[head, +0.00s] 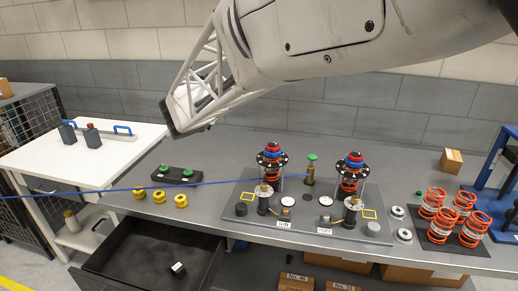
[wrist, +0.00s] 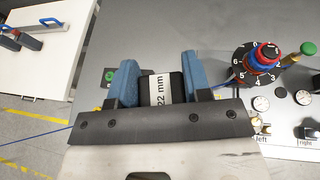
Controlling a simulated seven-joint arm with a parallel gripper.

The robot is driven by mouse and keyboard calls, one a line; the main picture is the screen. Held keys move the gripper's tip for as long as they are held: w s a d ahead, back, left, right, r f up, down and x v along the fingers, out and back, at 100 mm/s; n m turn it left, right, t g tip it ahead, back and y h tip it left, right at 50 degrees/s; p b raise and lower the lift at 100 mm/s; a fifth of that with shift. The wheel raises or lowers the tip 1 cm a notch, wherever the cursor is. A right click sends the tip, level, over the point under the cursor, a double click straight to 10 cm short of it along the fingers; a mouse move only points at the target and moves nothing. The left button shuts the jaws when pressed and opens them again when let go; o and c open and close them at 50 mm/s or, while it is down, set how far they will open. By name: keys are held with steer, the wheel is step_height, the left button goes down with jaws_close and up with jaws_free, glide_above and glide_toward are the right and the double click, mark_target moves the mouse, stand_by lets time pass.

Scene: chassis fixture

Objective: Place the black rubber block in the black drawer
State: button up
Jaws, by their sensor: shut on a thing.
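In the wrist view, my gripper (wrist: 158,85) has its blue fingers shut on a black block (wrist: 176,87) with a white "22 mm" label. In the head view, my arm reaches in from the top right, and the fingers and held block cannot be made out. The black drawer (head: 128,248) is open under the bench's front edge at lower left, below and apart from the visible arm end. A small black block with a white label (head: 178,268) lies inside the drawer. The wrist view does not clearly show the drawer.
A grey fixture plate (head: 240,210) carries two spring assemblies with dials, labelled left and right. Yellow parts (head: 159,197) stand in front of a black tray (head: 172,174). Orange springs (head: 462,203) stand at right. A white table (head: 90,155) is at left. A thin blue line crosses the bench.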

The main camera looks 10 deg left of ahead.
steer(key=s+a+n+g+y, duration=0.1)
steer(key=s+a+n+y, duration=0.15)
steer(key=a+y, duration=0.2)
steer(key=n+g+y, duration=0.6)
steer(key=n+g, duration=0.6)
steer(key=n, duration=0.1)
glide_above(158, 255)
step_height(158, 255, down, 26)
stand_by(0.9)
steer(key=shift+y, duration=0.25)
step_height(158, 255, down, 14)
stand_by(0.5)
steer(key=shift+f, duration=1.9)
